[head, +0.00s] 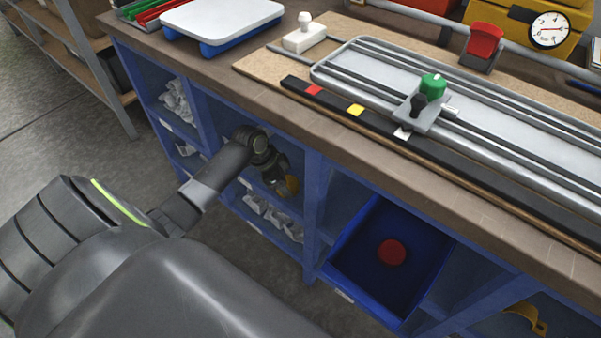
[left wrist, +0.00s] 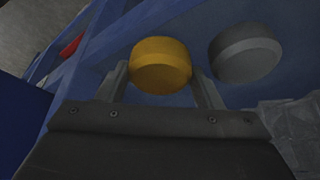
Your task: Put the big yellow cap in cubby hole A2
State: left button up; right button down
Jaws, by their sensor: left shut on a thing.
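The yellow cap (left wrist: 160,62) sits between the two fingers of my left gripper (left wrist: 162,82) in the left wrist view. The fingers are shut on its sides. In the head view, my left gripper (head: 283,182) reaches into a cubby in the blue shelf under the bench, and a bit of the yellow cap (head: 292,186) shows at its tip. I cannot tell whether the cap touches the cubby floor. The cubby labels are too small to read. My right gripper is not in view.
A grey cap (left wrist: 246,52) is close beside the yellow one. Crumpled grey bags (head: 271,216) lie in a cubby below my gripper. Blue dividers and the brown bench top (head: 215,75) bound the cubbies.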

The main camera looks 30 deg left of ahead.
pick_arm(q)
jog(key=w+d, duration=0.3)
jog(key=shift+w, duration=0.1)
jog(key=shift+w+d+f+b, duration=0.15)
jog(key=shift+f+b, duration=0.1)
jog(key=shift+b, duration=0.05)
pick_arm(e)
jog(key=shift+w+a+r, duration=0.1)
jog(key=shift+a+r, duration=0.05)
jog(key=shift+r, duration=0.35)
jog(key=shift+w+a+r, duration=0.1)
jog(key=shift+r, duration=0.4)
pick_arm(q)
jog(key=shift+f, duration=0.2)
jog(key=o, duration=0.8)
jog(key=shift+c, duration=0.2)
